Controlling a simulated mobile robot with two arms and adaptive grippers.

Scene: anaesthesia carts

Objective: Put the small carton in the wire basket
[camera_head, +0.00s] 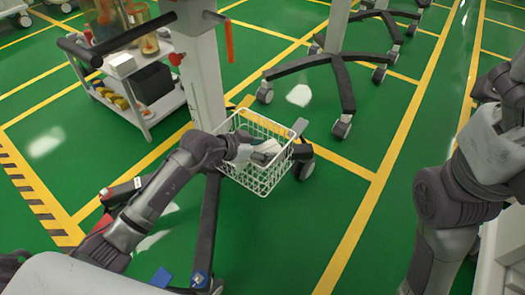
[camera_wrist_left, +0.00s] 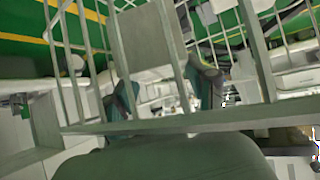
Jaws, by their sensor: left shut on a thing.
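The white wire basket (camera_head: 270,186) hangs low in front of the pale column of a cart. My left gripper (camera_head: 264,153) is at the basket's opening, among its wires. It is shut on a small pale thing, which I take to be the small carton (camera_head: 270,147); the gripper hides much of it.
A cart shelf (camera_head: 150,112) with a black box and yellow items stands at the left. The green floor with yellow lines is clear to the right of the basket.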

